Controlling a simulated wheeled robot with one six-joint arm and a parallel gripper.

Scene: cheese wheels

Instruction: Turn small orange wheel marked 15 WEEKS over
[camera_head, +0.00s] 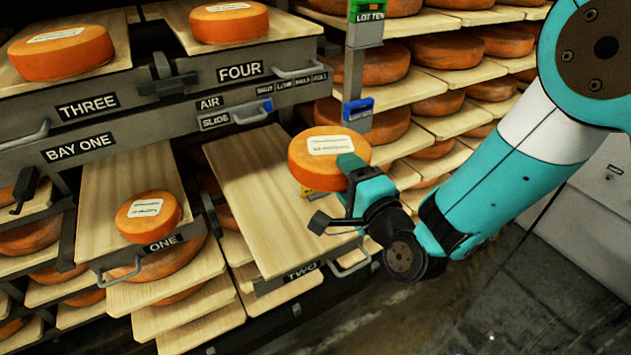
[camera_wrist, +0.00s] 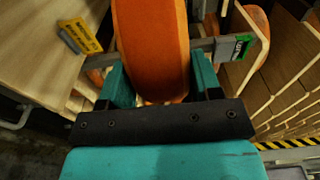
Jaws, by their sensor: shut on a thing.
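My gripper (camera_head: 360,180) is shut on an orange cheese wheel (camera_head: 313,172). The held wheel is beside the right edge of the wooden board of TWO (camera_head: 257,200), apparently raised above it. Its white label faces the head camera, but the writing is too small to read. In the wrist view the held wheel (camera_wrist: 152,45) stands edge-on between the two teal fingers, one on each side. Another orange wheel (camera_head: 140,228), smaller in the picture, lies label up on the board of ONE (camera_head: 125,185). Its label is unreadable too.
The board of TWO is bare. Large orange wheels lie on the boards of THREE (camera_head: 20,92) and FOUR (camera_head: 180,25) above. A post with a green LOT TEN tag (camera_head: 367,10) and a blue tag (camera_head: 358,108) stands close behind the held wheel. Loaded racks fill the back.

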